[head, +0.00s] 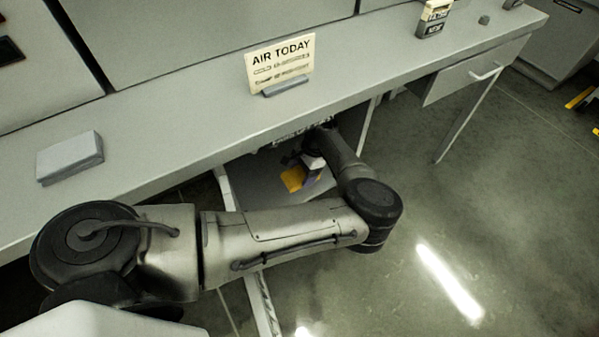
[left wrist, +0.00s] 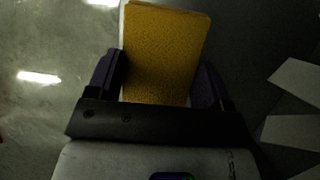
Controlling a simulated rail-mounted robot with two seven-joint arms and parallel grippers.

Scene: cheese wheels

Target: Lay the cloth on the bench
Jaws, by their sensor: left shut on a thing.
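A flat yellow cloth (left wrist: 165,45) with a fine texture is between the two dark fingers of my left gripper (left wrist: 158,80), and they are shut on it. In the head view a small part of the yellow cloth (head: 293,178) shows below the front edge of the bench (head: 185,120). My left gripper (head: 309,165) is there too, partly hidden by its own arm and shadow. The bench is a long grey top running across the view. My right gripper is not in view.
A sign reading "AIR TODAY" (head: 281,62) stands on the bench. A grey block (head: 70,157) lies at its left, and a small labelled box (head: 433,18) stands at the far right. The bench top between the block and the sign is clear. Pale flat pieces (left wrist: 296,85) show at the wrist view's right.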

